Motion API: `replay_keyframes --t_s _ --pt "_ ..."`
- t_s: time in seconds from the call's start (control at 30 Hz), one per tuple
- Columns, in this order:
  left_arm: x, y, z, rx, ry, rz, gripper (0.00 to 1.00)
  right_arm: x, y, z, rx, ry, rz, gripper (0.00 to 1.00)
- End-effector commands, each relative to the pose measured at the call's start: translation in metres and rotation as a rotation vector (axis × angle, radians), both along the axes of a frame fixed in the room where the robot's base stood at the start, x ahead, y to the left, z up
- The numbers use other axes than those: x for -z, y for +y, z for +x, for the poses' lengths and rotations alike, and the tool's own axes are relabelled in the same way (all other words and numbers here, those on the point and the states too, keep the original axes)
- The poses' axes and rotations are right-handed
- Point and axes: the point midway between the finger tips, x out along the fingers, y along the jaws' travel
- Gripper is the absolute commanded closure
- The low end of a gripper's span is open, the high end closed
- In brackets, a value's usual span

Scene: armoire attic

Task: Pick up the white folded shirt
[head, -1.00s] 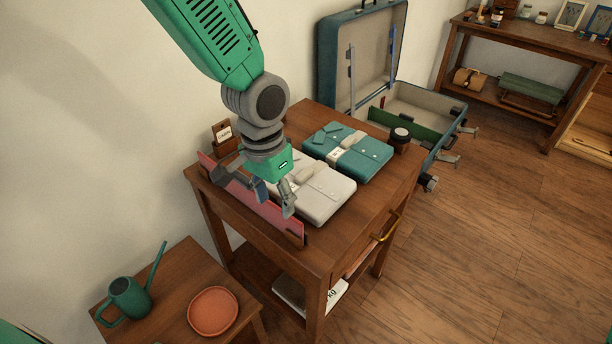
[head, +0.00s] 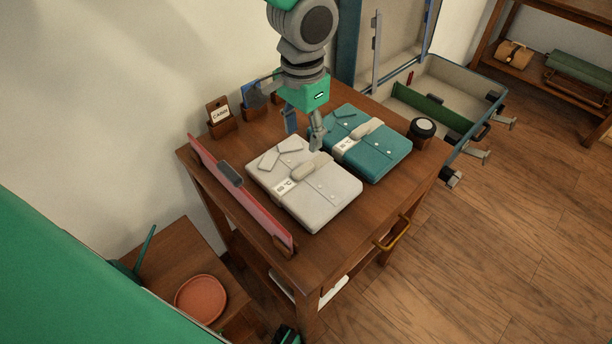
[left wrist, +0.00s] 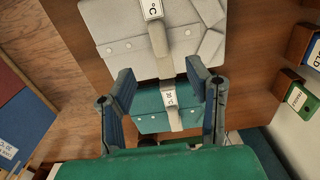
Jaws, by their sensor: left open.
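The white folded shirt (head: 318,200) lies flat on the wooden table, with a pale band and a small tag across it. A teal folded shirt (head: 375,150) lies beside it, farther back and to the right. My left gripper (head: 303,140) is open and empty, above the back edge of the white shirt near the teal one. In the left wrist view the gripper fingers (left wrist: 166,92) frame the teal shirt (left wrist: 152,122), and the white shirt (left wrist: 120,45) lies beyond them. My right gripper is not in view.
A red board (head: 235,190) stands along the table's left edge. A small card holder (head: 220,117) and a dark round jar (head: 422,130) stand on the table. An open suitcase (head: 450,95) is behind right. A lower table holds an orange plate (head: 201,298).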

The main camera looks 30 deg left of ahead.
Motion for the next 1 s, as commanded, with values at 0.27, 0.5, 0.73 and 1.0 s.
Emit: replay_keyframes --t_s 0.27,0.5,0.73,1.0 --pt "0.036 0.000 0.001 -0.001 0.000 -0.001 0.55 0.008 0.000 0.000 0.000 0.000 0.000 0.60" --pt "0.056 -0.001 -0.002 0.000 0.003 0.000 0.55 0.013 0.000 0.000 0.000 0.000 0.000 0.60" --pt "0.088 -0.002 -0.003 0.000 0.003 -0.001 0.55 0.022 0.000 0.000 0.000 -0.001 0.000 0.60" --pt "0.088 -0.002 -0.003 -0.001 0.000 -0.001 0.66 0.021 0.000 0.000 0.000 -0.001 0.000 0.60"
